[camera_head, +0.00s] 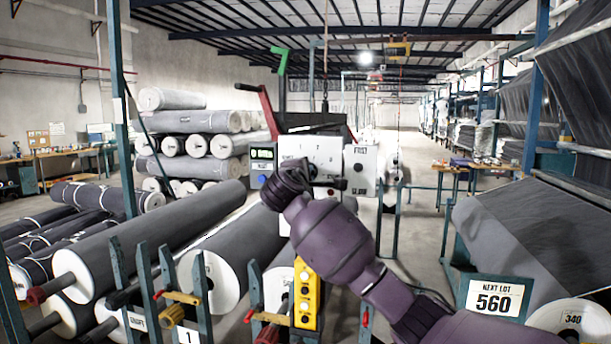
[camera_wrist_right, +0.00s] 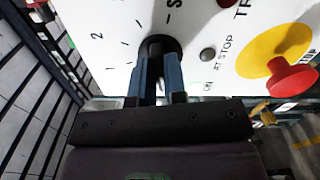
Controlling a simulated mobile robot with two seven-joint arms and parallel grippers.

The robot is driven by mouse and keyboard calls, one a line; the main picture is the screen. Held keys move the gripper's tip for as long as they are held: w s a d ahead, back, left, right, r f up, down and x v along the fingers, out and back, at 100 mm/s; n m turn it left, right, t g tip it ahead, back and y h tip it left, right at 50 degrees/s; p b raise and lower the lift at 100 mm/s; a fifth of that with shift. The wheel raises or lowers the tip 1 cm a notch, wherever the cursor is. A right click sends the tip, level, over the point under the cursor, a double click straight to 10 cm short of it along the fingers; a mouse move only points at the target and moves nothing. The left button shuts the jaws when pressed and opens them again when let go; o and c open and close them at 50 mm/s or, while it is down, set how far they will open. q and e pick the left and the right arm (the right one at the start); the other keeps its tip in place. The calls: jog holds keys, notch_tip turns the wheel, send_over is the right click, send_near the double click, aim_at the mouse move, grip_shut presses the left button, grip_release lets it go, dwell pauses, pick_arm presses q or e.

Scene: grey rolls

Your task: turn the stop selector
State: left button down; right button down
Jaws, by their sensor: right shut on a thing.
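The stop selector is a round black knob (camera_wrist_right: 158,43) on a white panel (camera_wrist_right: 110,50), with the digits 1 and 2 and other marks printed around it. My right gripper (camera_wrist_right: 157,70) is shut on the knob, with a blue finger on either side of it. In the head view the white panel (camera_head: 318,150) stands near the middle, and my right gripper (camera_head: 318,186) is against its lower part and hides the knob there. My left gripper is not in view.
A red mushroom button (camera_wrist_right: 291,78) on a yellow disc (camera_wrist_right: 262,50) and a small dark button (camera_wrist_right: 207,54) are right of the knob. A white box marked FAST (camera_head: 358,160) stands beside the panel. A yellow button box (camera_head: 307,296) hangs below. Grey rolls (camera_head: 200,225) fill the left.

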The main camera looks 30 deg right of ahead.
jog(key=shift+f, duration=0.1)
jog(key=c, duration=1.2)
grip_release()
jog(key=shift+o, duration=0.2)
jog(key=b+v, duration=0.2)
jog(key=v, duration=0.9)
